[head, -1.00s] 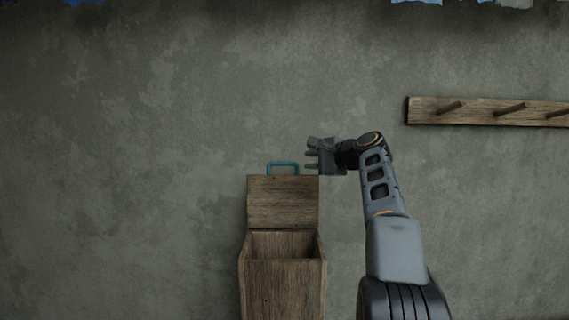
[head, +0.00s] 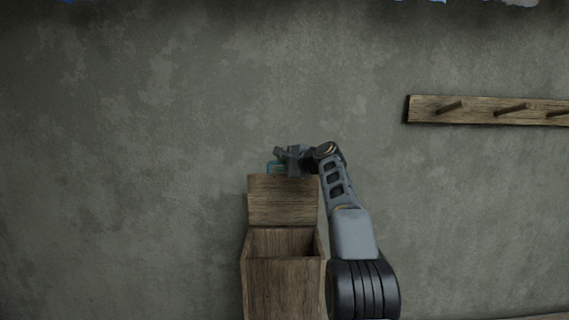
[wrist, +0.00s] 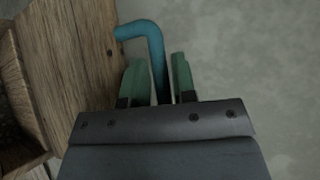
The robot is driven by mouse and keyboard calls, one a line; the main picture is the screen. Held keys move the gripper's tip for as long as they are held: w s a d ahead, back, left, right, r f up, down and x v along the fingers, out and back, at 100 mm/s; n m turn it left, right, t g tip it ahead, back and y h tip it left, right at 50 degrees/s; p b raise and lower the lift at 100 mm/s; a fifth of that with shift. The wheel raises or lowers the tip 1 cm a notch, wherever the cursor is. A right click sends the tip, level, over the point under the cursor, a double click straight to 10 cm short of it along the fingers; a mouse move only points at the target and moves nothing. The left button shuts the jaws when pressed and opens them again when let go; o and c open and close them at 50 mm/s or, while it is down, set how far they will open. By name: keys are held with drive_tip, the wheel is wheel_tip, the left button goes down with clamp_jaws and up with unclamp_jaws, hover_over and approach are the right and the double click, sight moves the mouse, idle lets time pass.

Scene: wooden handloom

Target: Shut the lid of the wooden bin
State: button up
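The wooden bin (head: 284,285) stands against the wall with its lid (head: 283,201) raised upright. A teal handle (head: 271,166) sits on the lid's top edge, and my gripper hides much of it in the head view. My gripper (head: 283,160) is at the handle, just above the lid. In the wrist view, the handle (wrist: 155,58) runs down between the two green fingers of my gripper (wrist: 159,80). The fingers are apart, with a gap visible on both sides of the handle. The lid's wood (wrist: 82,75) shows at the left there.
A wooden peg rail (head: 480,111) is fixed to the wall at the upper right. The bin's opening (head: 282,242) faces up in front of the lid. The wall to the left of the bin is bare.

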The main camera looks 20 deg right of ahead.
drive_tip(key=shift+c, duration=0.3)
clamp_jaws()
drive_tip(key=shift+f, duration=0.1)
